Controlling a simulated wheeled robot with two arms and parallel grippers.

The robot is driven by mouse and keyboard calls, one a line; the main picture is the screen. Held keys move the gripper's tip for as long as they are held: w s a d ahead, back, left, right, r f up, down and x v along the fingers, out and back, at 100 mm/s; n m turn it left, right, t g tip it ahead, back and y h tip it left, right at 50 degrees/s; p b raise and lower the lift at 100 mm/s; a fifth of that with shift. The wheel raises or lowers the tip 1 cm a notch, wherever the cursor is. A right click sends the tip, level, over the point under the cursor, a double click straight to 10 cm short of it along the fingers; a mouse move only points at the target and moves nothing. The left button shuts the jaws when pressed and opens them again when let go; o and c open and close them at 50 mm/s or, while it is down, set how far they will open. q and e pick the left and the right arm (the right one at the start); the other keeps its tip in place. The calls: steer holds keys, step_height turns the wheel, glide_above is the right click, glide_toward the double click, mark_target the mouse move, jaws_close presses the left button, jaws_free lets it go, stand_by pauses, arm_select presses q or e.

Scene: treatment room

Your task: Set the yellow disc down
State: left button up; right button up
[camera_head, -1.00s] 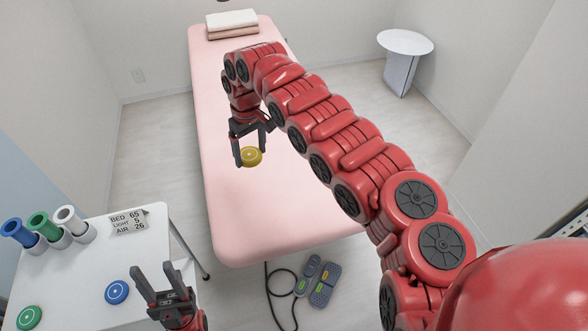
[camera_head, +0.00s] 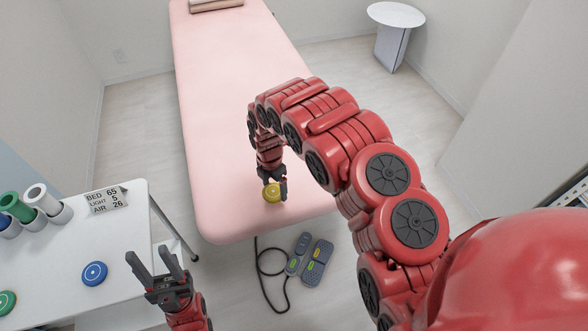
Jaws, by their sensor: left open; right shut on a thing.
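The yellow disc (camera_head: 271,193) is held in my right gripper (camera_head: 273,190), which is shut on it. The disc is over the near end of the pink bed (camera_head: 228,215). I cannot tell whether it touches the bed surface. Part of the disc is hidden by the fingers. My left gripper (camera_head: 154,265) is open and empty, over the right edge of the white table, right of the blue disc.
A blue disc (camera_head: 94,273) and a green disc (camera_head: 6,302) lie on the white table (camera_head: 60,260). Coloured cylinders in holders and a sign (camera_head: 107,201) stand at its back. Pedals (camera_head: 316,262) with a cable lie on the floor. A round side table (camera_head: 396,14) stands far right.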

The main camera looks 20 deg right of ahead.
steer(key=p, duration=0.1)
glide_above(300, 180)
steer(key=shift+a+f, duration=0.1)
steer(key=shift+f, duration=0.35)
steer(key=shift+s+f, duration=0.1)
steer(key=shift+f, duration=0.7)
steer(key=shift+f+b, duration=0.35)
steer(key=shift+f, duration=0.6)
steer(key=shift+f, duration=0.15)
steer(key=o, duration=1.1)
steer(key=shift+o, duration=0.2)
